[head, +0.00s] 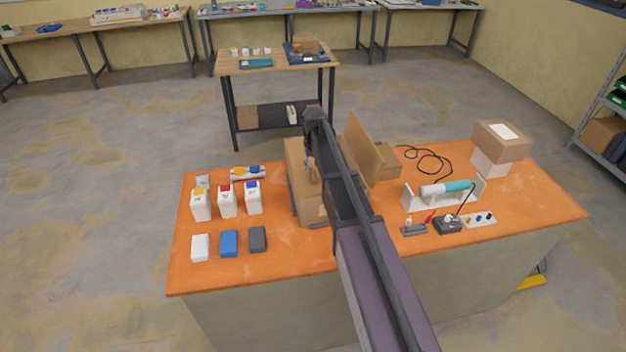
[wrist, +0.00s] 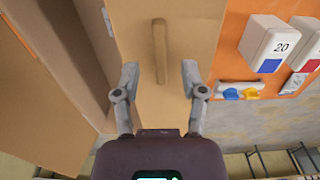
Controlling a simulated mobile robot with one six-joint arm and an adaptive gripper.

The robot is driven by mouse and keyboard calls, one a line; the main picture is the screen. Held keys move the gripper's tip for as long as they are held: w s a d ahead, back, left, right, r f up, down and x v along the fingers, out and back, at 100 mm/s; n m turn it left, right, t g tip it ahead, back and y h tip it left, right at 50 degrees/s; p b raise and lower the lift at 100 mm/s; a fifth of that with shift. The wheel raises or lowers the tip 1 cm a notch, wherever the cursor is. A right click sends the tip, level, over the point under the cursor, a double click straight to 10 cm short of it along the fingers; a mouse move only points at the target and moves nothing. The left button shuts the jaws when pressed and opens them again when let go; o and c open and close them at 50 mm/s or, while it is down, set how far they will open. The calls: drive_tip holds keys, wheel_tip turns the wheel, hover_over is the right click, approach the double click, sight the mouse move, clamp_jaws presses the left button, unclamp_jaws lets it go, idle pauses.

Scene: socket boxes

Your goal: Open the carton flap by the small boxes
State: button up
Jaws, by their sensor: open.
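The brown carton (head: 313,208) stands on the orange table, partly hidden behind my arm. Its flap by the small boxes (wrist: 195,30) lies across the top and bears a brown bar handle (wrist: 160,50). The opposite flap (head: 360,148) stands raised at the right; it fills the left of the wrist view (wrist: 35,110). My gripper (wrist: 158,75) is open over the near flap, one finger on each side of the handle's lower end. I cannot tell whether the fingers touch it. The white small boxes (head: 226,200) stand left of the carton.
White, blue and dark grey blocks (head: 229,243) lie at the table's front left. Orange tabletop (head: 285,262) is bare before the carton.

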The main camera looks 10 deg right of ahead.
sight(313, 176)
drive_tip(key=shift+f+b, duration=1.45)
drive_tip(key=shift+f, duration=0.3)
clamp_jaws()
drive_tip(key=shift+a, duration=0.1)
